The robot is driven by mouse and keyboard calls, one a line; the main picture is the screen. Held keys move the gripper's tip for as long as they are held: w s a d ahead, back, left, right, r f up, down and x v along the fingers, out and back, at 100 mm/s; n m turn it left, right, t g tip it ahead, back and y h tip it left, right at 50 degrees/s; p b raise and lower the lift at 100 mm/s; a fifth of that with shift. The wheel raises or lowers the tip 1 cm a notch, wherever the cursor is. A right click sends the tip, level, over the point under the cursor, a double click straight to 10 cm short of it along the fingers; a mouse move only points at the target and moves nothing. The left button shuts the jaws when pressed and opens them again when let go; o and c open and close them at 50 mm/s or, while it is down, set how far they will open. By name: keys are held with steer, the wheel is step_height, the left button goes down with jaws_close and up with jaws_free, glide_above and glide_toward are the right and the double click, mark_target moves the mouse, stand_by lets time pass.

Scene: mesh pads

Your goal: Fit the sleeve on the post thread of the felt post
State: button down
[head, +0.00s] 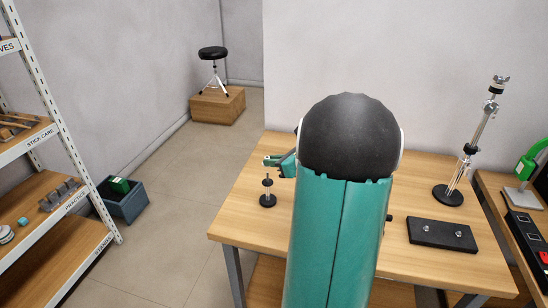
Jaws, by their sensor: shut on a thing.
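A small dark post (267,193) stands upright on a round black base near the table's left edge; I take it to be the felt post. My gripper (271,161) shows as teal fingers just above and behind the post's top, left of my arm. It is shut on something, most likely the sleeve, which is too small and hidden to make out. I cannot tell whether the sleeve touches the post thread. My own arm hides the middle of the table and most of the gripper.
A black pad (424,232) with two silver fittings lies on the wooden table (410,269) at the right. A chrome stand (467,160) rises behind it. A shelf rack (62,198) stands at the left, a blue bin (126,205) beside it. The floor between is clear.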

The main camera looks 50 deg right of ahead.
step_height(320, 180, down, 6)
steer(key=shift+f, duration=0.15)
stand_by(0.8)
steer(key=c, duration=1.4)
jaws_free()
steer(key=shift+o, duration=0.2)
steer(key=v, duration=1.3)
steer(key=shift+s, duration=0.35)
